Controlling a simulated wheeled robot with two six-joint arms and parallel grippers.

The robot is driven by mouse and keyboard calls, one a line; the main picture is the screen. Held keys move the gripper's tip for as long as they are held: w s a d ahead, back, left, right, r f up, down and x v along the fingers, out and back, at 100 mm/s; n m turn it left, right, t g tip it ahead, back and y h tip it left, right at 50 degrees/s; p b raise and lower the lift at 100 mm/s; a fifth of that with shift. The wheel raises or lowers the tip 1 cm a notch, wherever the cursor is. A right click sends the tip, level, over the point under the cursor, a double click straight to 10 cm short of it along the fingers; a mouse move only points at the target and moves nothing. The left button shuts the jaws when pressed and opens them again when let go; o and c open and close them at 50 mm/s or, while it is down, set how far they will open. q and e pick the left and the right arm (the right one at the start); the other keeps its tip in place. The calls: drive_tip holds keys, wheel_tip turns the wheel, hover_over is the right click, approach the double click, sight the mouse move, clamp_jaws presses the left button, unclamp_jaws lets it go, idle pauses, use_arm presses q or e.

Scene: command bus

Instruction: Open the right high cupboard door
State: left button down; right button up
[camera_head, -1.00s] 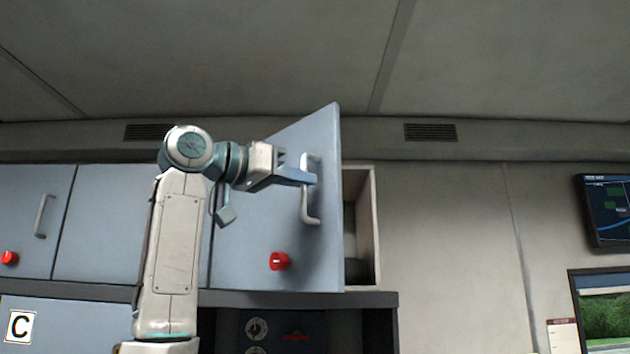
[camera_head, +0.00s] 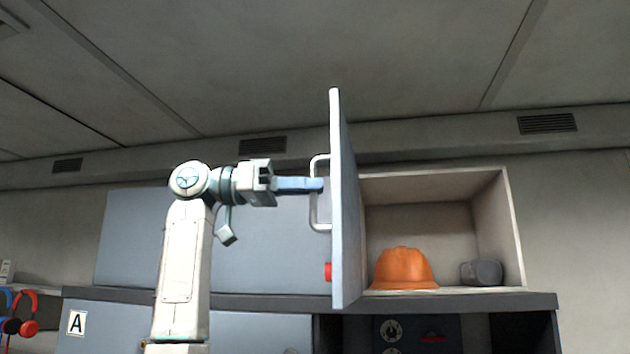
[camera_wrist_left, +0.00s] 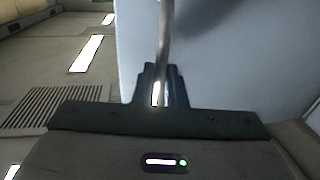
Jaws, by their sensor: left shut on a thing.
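The right high cupboard door (camera_head: 344,200) stands swung out, seen nearly edge-on in the head view. Its pale bar handle (camera_head: 316,212) is on the side facing left, with a red knob (camera_head: 328,271) below it. My left gripper (camera_head: 318,185) is shut on the handle. In the left wrist view the handle (camera_wrist_left: 166,40) runs up from between the fingers (camera_wrist_left: 160,88), with the door's blue-grey face (camera_wrist_left: 230,60) behind. The open cupboard (camera_head: 488,215) shows to the right of the door. My right gripper is not in view.
An orange helmet (camera_head: 403,268) and a dark grey object (camera_head: 482,272) sit inside the cupboard. A closed blue-grey cupboard front (camera_head: 130,240) is behind my left arm. Red headphones (camera_head: 27,312) hang at the far left. A dark ledge (camera_head: 260,301) runs below.

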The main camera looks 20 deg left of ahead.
use_arm(q)
drive_tip(key=shift+a+r, duration=0.2)
drive_tip(key=shift+a, duration=0.8)
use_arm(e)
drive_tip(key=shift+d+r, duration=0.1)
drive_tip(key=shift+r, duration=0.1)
